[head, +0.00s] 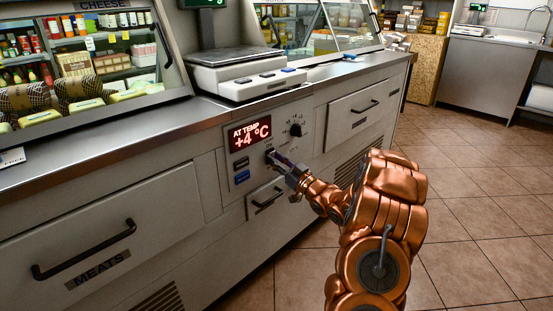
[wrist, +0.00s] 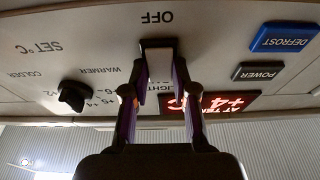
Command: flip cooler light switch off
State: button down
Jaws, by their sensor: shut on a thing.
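The cooler's control panel (head: 290,120) is on the counter front in the head view. My gripper (head: 274,157) reaches it from the right, at the panel's lower middle, just below the red display. In the wrist view the panel appears upside down. There my gripper (wrist: 161,74) is shut on the light switch (wrist: 160,64), a pale lever in a dark mount, with one finger on each side. The word OFF (wrist: 157,18) is printed beyond the switch. The LIGHT label is partly hidden by the fingers. The switch is mostly hidden by my gripper in the head view.
The display (head: 249,134) reads AT TEMP +4 °C. A black knob (wrist: 72,96), the POWER button (wrist: 258,71) and the blue DEFROST button (wrist: 284,37) are near the switch. A drawer handle (head: 268,197) is just below my gripper. The tiled floor (head: 470,200) at right is clear.

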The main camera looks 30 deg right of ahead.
jog(key=shift+f, duration=0.1)
dwell(0.3)
jog(key=c, duration=0.9)
grip_release()
jog(key=shift+v, duration=6)
jog(key=shift+f, duration=0.15)
jog(key=shift+w, duration=0.1)
